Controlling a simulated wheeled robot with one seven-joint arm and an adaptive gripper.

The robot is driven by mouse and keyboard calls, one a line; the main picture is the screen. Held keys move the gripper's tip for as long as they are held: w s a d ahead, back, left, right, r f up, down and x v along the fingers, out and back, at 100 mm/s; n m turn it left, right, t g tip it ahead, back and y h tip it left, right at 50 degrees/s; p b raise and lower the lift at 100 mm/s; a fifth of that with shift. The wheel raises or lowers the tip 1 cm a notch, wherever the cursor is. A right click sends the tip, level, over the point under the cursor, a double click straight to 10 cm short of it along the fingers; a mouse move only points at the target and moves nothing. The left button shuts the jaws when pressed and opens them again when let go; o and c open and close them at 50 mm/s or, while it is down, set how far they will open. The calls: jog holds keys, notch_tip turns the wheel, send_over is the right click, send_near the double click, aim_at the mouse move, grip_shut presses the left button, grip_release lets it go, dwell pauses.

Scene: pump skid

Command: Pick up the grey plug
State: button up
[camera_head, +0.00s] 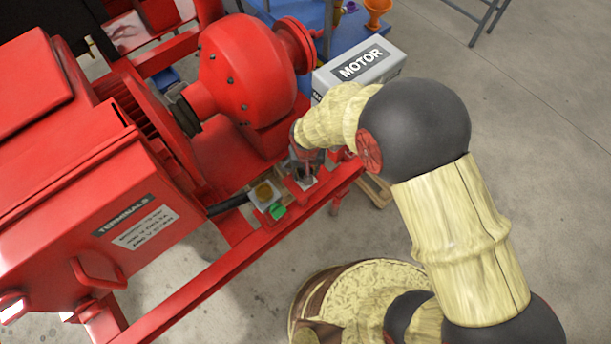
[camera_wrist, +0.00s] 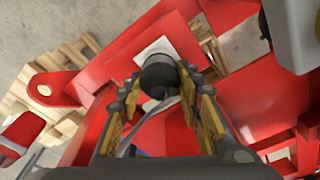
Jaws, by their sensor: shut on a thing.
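The grey plug (camera_wrist: 158,72) is a dark, round-ended piece between the fingertips in the wrist view. A pale square plate (camera_wrist: 160,48) shows just beyond it. My gripper (camera_wrist: 161,86) is shut on the plug, with one yellow-padded finger on each side. A thin grey strand, perhaps a cable, trails from the plug between the fingers. In the head view my gripper (camera_head: 306,160) points down at the red skid rail, and the plug is mostly hidden by it. Whether the plug touches the plate I cannot tell.
A grey box with a yellow round socket (camera_head: 264,192) and a green piece (camera_head: 278,211) sit left of my gripper. The red pump (camera_head: 245,70) stands close behind. A grey MOTOR box (camera_head: 360,66) is behind my wrist. Open floor lies to the right.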

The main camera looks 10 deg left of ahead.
jog(key=c, duration=0.4)
jog(key=shift+r, duration=0.15)
jog(key=shift+r, duration=0.25)
jog(key=r+p, duration=0.2)
jog(key=r, duration=0.1)
jog(key=shift+s+d+r, duration=0.1)
jog(key=shift+s+r, duration=0.1)
jog(key=shift+r, duration=0.05)
jog(key=s+d+r+p, duration=0.1)
jog(key=s+d+r, duration=0.1)
jog(key=s+r, duration=0.1)
jog(key=s+d+r+p, duration=0.1)
jog(key=s+d+r, duration=0.1)
jog(key=s, duration=0.3)
jog(key=s+d+r+p, duration=0.2)
jog(key=s+r, duration=0.1)
jog(key=s, duration=0.1)
jog(key=shift+d+r, duration=0.35)
jog(key=shift+r, duration=0.05)
jog(key=shift+w, duration=0.1)
jog(key=shift+r, duration=0.1)
